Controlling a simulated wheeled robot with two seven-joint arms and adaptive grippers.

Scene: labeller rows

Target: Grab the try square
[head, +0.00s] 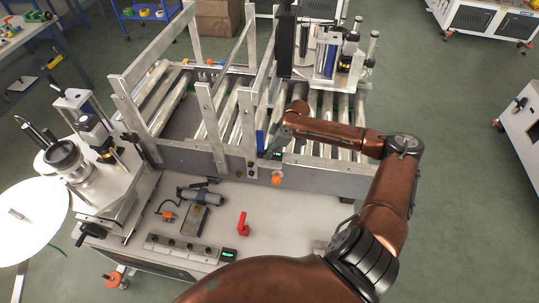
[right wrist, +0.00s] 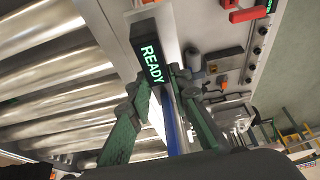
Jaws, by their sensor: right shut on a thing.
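The try square shows in the right wrist view as a narrow blue part (right wrist: 173,128) with a pale strip beside it, between my fingers. In the head view a small blue piece (head: 260,140) shows beside my gripper at the roller conveyor's near side rail. Most of its shape is hidden by the fingers and the angle. My right gripper (head: 273,148) is shut on it, with a dark green finger on each side in the right wrist view (right wrist: 162,84). My left gripper is in neither view.
A black READY display (right wrist: 150,62) is close beyond my fingertips. Metal rollers (right wrist: 50,75) and upright rails (head: 210,125) crowd the left. On the pale front deck lie a grey cylindrical tool (head: 203,196) and a red handle (head: 243,224). An orange knob (head: 277,179) sits below my gripper.

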